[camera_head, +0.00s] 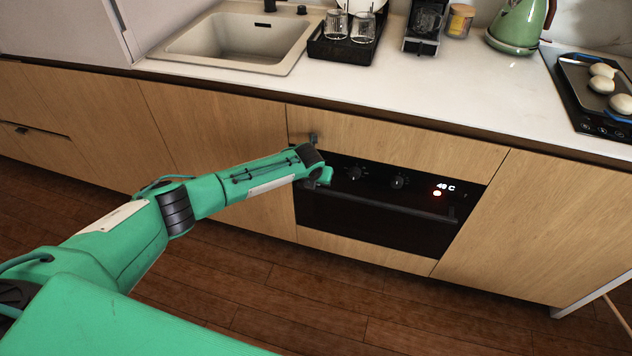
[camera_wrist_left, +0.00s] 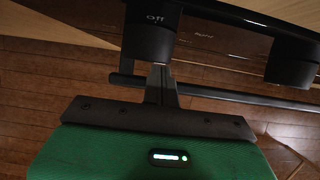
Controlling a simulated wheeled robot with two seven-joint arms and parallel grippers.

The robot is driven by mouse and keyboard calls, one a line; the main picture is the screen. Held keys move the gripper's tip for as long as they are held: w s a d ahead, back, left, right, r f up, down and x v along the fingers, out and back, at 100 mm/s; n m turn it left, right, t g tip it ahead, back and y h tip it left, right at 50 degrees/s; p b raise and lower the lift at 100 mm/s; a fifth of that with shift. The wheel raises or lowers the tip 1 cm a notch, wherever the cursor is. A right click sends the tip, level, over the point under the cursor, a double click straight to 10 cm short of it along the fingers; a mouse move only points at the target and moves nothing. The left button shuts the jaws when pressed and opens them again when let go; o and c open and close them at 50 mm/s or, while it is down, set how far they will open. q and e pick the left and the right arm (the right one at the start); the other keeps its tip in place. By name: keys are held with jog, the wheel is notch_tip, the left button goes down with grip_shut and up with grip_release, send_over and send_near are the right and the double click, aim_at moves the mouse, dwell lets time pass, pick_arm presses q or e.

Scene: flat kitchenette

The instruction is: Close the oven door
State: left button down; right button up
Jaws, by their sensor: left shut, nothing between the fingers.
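The oven (camera_head: 375,210) has a black front with a bar handle (camera_head: 395,207) across its door. The door looks upright and flush with the cabinets, though a small gap cannot be ruled out. My left gripper (camera_head: 325,180) is at the oven's upper left, by the control panel, and its fingers are largely hidden in the head view. In the left wrist view my left gripper (camera_wrist_left: 161,80) is shut and empty, just below a knob marked "off" (camera_wrist_left: 150,35). The handle bar (camera_wrist_left: 225,92) runs behind the fingers; contact cannot be told. My right gripper is out of view.
Two knobs (camera_head: 398,182) and a lit display (camera_head: 445,188) are on the oven panel. Wooden cabinet fronts (camera_head: 540,220) flank the oven, and a pale counter (camera_head: 430,90) overhangs above. The wooden floor (camera_head: 330,310) in front is clear.

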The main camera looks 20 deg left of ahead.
pick_arm(q)
jog(key=shift+r, duration=0.1)
